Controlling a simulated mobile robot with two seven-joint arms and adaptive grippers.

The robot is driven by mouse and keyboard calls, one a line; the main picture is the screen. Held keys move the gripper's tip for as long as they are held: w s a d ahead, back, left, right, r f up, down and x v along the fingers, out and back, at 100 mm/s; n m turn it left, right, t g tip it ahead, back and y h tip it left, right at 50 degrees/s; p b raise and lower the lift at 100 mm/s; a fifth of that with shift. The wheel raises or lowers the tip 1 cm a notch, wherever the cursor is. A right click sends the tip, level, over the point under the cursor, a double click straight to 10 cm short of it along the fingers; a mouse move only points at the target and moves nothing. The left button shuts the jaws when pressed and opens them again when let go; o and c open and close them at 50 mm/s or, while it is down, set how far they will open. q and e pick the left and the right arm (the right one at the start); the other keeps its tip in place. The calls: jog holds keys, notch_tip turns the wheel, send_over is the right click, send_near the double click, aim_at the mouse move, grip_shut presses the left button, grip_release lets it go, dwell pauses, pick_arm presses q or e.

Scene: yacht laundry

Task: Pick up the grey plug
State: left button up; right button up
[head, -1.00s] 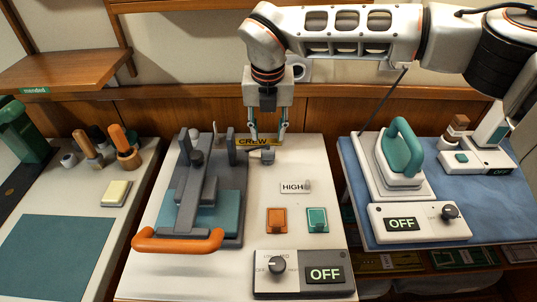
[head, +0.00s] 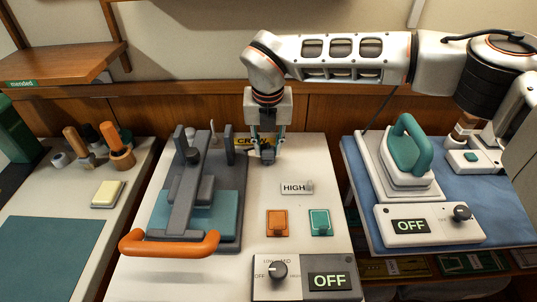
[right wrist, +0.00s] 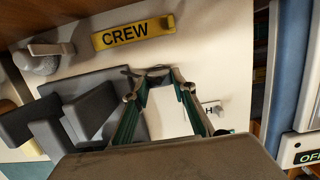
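The grey plug (head: 268,154) is small and dark, at the back of the white middle board, just in front of the yellow CREW label. My right gripper (head: 267,151) points down over it, with one finger on each side, and looks shut on it. In the right wrist view the green-sided fingers (right wrist: 159,80) close in towards the plug (right wrist: 156,72), which shows only in part between the tips. I cannot tell whether the plug is clear of the board. My left gripper is not in view.
The CREW label (head: 252,140) is close behind the gripper. A grey press (head: 190,190) with an orange handle stands to its left. A HIGH label (head: 296,188), orange and green switches and an OFF panel (head: 306,277) lie in front. A teal-handled iron (head: 407,155) stands right.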

jog(key=shift+c, duration=1)
jog(key=shift+r+p, duration=1.85)
jog(key=shift+r, duration=1.65)
